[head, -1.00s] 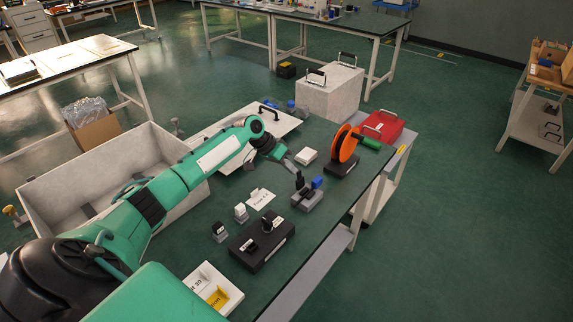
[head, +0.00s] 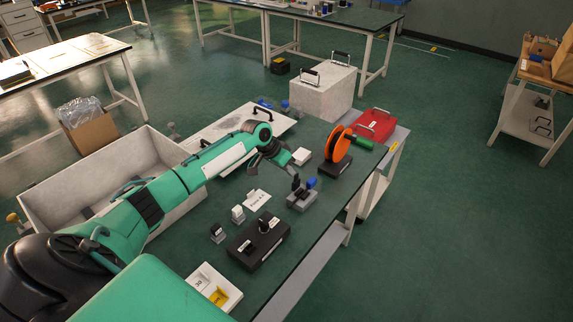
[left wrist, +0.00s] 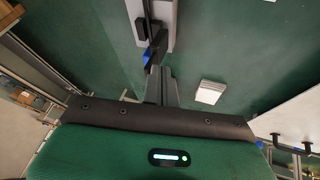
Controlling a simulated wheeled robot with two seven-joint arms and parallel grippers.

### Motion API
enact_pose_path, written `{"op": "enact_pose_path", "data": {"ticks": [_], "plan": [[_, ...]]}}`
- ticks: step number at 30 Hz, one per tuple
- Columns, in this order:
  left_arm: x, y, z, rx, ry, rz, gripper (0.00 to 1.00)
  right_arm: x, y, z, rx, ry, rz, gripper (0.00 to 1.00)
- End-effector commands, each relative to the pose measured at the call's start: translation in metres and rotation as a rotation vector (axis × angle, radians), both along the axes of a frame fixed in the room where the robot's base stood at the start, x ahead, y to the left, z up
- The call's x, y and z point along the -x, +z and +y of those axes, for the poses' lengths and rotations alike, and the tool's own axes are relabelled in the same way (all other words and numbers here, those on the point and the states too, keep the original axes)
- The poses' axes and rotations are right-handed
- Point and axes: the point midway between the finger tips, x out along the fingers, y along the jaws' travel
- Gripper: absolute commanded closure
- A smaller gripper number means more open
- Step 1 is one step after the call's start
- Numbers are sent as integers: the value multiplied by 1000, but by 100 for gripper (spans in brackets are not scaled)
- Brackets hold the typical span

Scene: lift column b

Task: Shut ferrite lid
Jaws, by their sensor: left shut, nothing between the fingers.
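A small grey block (head: 302,202) on the dark green bench carries an upright black part (head: 296,184) and a blue part (head: 311,182). The black part looks like the raised ferrite lid, but it is too small to be sure. In the left wrist view the grey block (left wrist: 170,14) is at the top, with the black part (left wrist: 150,29) and blue part (left wrist: 148,58) near my fingers. My left gripper (left wrist: 158,76) is shut and empty, its tips close to the blue part; I cannot tell whether they touch. My right gripper is out of view.
An orange reel (head: 338,144) and a red case (head: 375,125) stand beyond the block. A black box (head: 257,242), a white card (head: 257,199) and a white tray (head: 214,287) lie on the nearer bench.

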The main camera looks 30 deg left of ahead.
Motion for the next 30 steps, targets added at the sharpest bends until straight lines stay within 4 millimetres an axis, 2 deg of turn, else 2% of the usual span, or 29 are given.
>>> {"op": "enact_pose_path", "data": {"ticks": [1, 6, 15, 22, 30], "plan": [[1, 10, -6, -34, -4, -3, 100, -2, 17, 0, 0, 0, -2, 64], [2, 14, -21, -191, -5, -15, 100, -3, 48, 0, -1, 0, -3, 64], [4, 9, -47, -473, -4, -37, 100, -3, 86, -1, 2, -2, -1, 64], [5, 0, -67, -691, -3, -54, 100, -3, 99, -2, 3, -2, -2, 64], [7, -17, -86, -948, -3, -74, 100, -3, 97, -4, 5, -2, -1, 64]]}}
